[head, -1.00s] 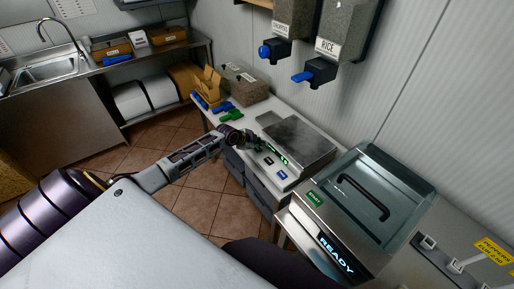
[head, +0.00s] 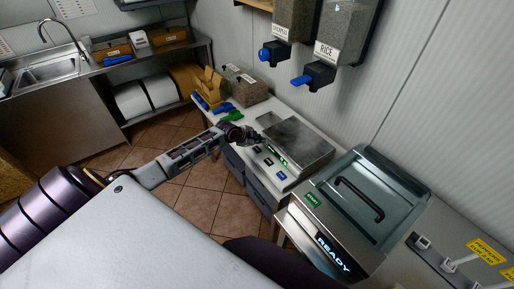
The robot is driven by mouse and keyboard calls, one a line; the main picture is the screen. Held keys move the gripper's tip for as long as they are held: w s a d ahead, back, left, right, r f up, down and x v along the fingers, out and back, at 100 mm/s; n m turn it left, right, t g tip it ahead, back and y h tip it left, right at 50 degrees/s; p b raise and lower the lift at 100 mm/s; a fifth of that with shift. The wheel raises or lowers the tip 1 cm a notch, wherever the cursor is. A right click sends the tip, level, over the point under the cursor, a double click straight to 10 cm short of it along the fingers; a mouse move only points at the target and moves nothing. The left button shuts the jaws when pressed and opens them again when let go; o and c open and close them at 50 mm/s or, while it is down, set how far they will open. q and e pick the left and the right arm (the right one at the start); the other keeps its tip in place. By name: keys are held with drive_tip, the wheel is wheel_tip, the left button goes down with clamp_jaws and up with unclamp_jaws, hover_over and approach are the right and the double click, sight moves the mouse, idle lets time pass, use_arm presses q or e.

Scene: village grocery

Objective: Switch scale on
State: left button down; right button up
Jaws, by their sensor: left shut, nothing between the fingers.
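The scale (head: 300,142) stands on the white counter, with a steel plate on top. Its front panel has a small display (head: 280,158) showing green lit characters, too small to read and partly hidden by my gripper. Below the display are two dark buttons (head: 268,162) and a blue button (head: 282,176). My left gripper (head: 254,138) is shut and empty, at the left end of the scale's front panel, close to the nearest dark button (head: 257,150). I cannot tell whether it touches the scale. My right gripper is not in view.
A steel machine with a glass lid (head: 366,185) and a READY display stands right of the scale. Dispensers (head: 313,76) with blue and black spouts hang on the wall above. Green (head: 232,116) and blue scoops and a cardboard holder (head: 208,84) lie behind the scale.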

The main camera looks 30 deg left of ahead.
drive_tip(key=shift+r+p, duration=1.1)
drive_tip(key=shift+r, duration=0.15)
